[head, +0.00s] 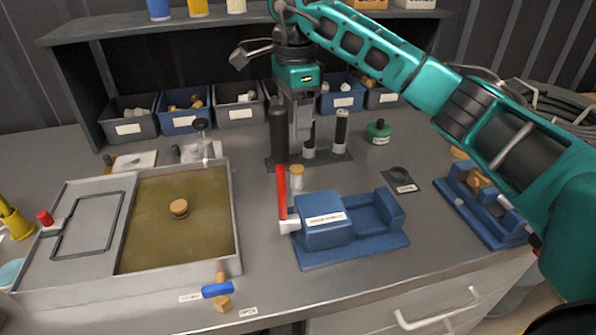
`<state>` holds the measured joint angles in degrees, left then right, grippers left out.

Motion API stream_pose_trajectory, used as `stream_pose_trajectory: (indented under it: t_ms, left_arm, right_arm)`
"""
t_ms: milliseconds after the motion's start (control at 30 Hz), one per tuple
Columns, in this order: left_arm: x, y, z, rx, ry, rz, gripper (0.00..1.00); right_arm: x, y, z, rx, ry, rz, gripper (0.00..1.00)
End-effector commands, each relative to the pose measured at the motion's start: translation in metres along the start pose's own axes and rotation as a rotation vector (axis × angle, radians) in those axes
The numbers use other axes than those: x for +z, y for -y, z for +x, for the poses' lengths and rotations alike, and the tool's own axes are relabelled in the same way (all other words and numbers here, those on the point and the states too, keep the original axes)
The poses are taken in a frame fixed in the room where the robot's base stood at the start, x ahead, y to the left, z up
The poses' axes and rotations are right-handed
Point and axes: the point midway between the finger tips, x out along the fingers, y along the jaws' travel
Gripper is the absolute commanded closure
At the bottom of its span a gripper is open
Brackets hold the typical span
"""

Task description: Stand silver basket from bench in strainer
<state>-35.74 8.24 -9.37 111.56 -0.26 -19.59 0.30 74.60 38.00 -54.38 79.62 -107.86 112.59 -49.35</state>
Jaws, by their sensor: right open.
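My right gripper (300,138) points down, open, over the dark rack (322,157) at the back middle of the bench. Its fingers hang among several upright cylinders. A black cylinder (279,135) stands just left of the fingers. A cylinder with a silver top (342,126) stands to the right. Another cylinder (310,138) is partly hidden behind the fingers. I cannot tell for sure which is the silver basket, and no contact is clear. A blue housing (325,235) with a red lever (282,190) stands in front; it may be the strainer. My left gripper is out of view.
A short pot with a tan lid (296,177) stands between rack and housing. A tray (236,215) with brownish liquid is at left. A green item (378,130), a dark pad (413,186) and a blue holder (470,208) are right. Bins (240,113) line the back.

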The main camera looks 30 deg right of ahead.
Motion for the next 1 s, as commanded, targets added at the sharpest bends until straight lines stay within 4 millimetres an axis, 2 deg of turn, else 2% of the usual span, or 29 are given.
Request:
stream_pose_trajectory:
  t_ms: [400,1000]
  left_arm:
    - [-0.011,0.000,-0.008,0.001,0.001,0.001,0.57]
    - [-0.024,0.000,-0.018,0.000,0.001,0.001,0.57]
  right_arm:
    - [0.005,0.003,-0.012,-0.001,0.000,0.878,0.39]
    - [0.010,0.006,-0.025,0.000,0.001,2.070,0.39]
